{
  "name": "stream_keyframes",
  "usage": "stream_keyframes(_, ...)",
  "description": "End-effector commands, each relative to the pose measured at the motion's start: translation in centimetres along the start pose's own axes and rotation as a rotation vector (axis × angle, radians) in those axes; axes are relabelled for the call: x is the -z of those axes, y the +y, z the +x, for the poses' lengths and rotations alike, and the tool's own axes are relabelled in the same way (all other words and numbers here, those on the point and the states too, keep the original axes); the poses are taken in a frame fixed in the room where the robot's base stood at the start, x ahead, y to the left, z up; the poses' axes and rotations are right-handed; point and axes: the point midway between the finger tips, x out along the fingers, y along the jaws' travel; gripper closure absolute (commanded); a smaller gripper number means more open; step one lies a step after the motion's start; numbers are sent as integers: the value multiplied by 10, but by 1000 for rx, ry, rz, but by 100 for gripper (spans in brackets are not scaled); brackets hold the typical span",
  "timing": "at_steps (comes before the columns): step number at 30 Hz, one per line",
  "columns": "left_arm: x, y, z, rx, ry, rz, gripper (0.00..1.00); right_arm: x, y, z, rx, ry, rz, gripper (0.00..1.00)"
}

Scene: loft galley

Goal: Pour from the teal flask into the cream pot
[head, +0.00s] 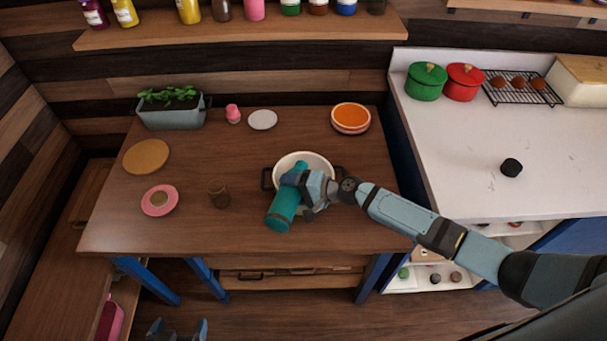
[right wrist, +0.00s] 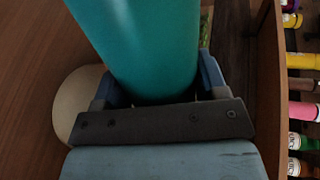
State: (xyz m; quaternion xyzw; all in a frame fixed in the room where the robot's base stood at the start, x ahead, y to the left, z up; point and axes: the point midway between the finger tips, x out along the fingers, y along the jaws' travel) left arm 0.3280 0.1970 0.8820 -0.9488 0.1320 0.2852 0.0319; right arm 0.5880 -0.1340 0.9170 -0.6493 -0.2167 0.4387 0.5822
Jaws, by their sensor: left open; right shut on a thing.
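The teal flask (head: 283,211) is held in my right gripper (head: 303,185), whose jaws are shut on it. The flask is tilted, its upper end over the cream pot and its lower end toward the table's front. The flask also fills the upper middle of the right wrist view (right wrist: 145,45). The cream pot (head: 316,160) stands on the wooden table with dark side handles; the gripper and flask hide its front part. I cannot see whether anything flows out. My left gripper (head: 177,329) is open and empty, low at the bottom edge, in front of the table.
The table's front left is clear.

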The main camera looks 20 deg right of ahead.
Motion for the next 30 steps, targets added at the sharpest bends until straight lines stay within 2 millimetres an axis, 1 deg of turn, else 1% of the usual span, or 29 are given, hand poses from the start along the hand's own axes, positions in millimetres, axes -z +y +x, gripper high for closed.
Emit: stream_keyframes(30, -1, 0, 1, -1, 0, 0, 10, 1, 0, 0, 1, -18, 53, 71)
